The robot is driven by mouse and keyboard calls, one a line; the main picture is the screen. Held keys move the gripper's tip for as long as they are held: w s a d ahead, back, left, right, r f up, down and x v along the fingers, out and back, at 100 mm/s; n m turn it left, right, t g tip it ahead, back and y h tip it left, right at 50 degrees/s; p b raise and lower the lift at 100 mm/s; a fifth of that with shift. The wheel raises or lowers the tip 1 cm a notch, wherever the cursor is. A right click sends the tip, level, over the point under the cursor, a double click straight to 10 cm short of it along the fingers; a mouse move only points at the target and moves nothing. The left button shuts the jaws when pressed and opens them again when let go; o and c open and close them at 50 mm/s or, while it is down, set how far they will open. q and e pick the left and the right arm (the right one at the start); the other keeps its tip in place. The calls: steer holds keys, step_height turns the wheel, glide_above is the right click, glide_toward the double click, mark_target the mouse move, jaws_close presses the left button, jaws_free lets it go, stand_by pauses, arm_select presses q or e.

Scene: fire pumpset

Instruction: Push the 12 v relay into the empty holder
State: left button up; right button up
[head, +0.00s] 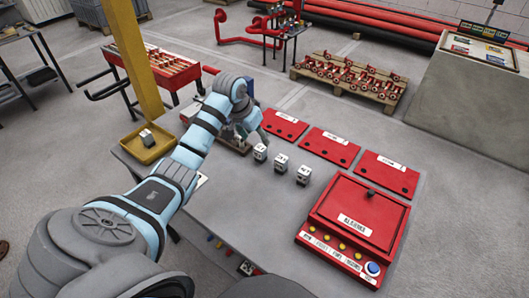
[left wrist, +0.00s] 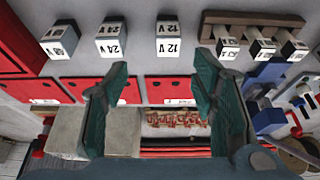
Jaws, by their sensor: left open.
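Three white relay cubes stand in a row on the grey table (head: 240,205). The one closest to the rack reads 12 V (head: 260,152), also in the left wrist view (left wrist: 167,40). The middle relay (head: 281,162) reads 24 V in the left wrist view (left wrist: 111,42). The third relay (head: 304,175) has a label I cannot read surely. A brown rack (left wrist: 250,18) holds several labelled relays; its empty holder is not clear to me. My left gripper (head: 247,131) is open and empty above the table by the rack, its fingers (left wrist: 160,75) spread apart. My right gripper is not in view.
Three red plates (head: 329,148) lie behind the relays. A red box with buttons (head: 355,222) stands at the front right. A yellow tray (head: 160,150) with a grey-white cube is left of my arm. The table between arm and red box is clear.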

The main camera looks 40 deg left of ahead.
mark_target(260, 148)
arm_select(q)
steer(key=x, duration=0.3)
steer(key=a+b+x, duration=0.1)
steer(key=x, duration=0.2)
steer(key=b+x, duration=0.1)
steer(key=x, duration=0.2)
steer(key=shift+w+a+f, duration=0.1)
steer(key=shift+a+f, duration=0.05)
steer(key=shift+f, duration=0.15)
steer(key=shift+r, duration=0.1)
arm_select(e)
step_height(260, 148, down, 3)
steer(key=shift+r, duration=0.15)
arm_select(q)
steer(key=shift+c, duration=0.3)
jaws_close()
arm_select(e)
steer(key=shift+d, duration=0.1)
arm_select(q)
steer(key=shift+r, duration=0.15)
